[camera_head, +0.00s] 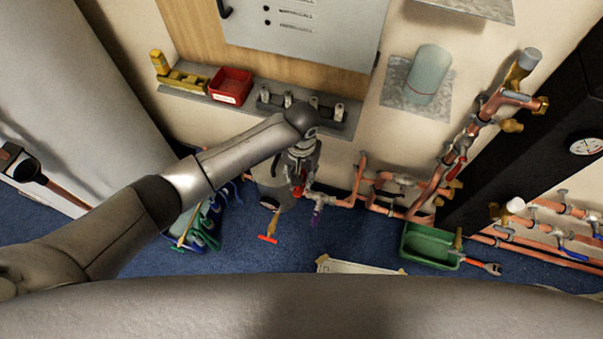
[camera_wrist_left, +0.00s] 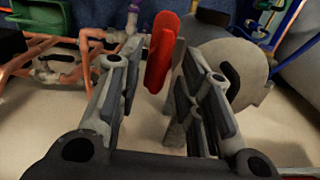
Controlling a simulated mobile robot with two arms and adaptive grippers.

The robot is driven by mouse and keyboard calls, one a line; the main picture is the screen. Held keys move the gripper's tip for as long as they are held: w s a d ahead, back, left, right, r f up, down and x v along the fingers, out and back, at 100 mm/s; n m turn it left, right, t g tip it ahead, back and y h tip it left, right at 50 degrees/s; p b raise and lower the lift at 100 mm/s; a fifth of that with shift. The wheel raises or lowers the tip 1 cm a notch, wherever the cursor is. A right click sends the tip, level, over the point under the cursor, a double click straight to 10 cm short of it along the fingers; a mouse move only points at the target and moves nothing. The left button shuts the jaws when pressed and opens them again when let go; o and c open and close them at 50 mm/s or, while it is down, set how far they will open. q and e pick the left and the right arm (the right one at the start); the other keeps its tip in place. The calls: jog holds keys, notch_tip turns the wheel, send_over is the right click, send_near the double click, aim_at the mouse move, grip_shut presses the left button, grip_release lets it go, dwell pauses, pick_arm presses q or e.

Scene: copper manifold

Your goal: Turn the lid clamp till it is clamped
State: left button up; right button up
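A red handle (camera_wrist_left: 161,52), which looks like the lid clamp's lever, stands upright between my left gripper's fingers (camera_wrist_left: 160,85) in the left wrist view. The fingers are apart, with a gap visible on the handle's left. I cannot tell whether the right finger touches it. Behind the handle is a grey round vessel (camera_wrist_left: 228,62), also partly visible in the head view (camera_head: 270,190). In the head view my left gripper (camera_head: 302,168) points down at the vessel's right side, with red (camera_head: 297,190) showing by its tips. The clamp's base is hidden. My right gripper is not visible.
Copper pipes (camera_head: 385,182) run along the wall close to the right of the gripper. A green tray (camera_head: 425,246) lies on the blue floor. A wall shelf with a red bin (camera_head: 231,86) is above. A red-ended tool (camera_head: 268,239) sticks out below the vessel.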

pick_arm(q)
jog(key=shift+f, duration=0.5)
jog(key=shift+c, duration=0.2)
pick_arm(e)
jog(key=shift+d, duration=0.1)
pick_arm(q)
grip_shut()
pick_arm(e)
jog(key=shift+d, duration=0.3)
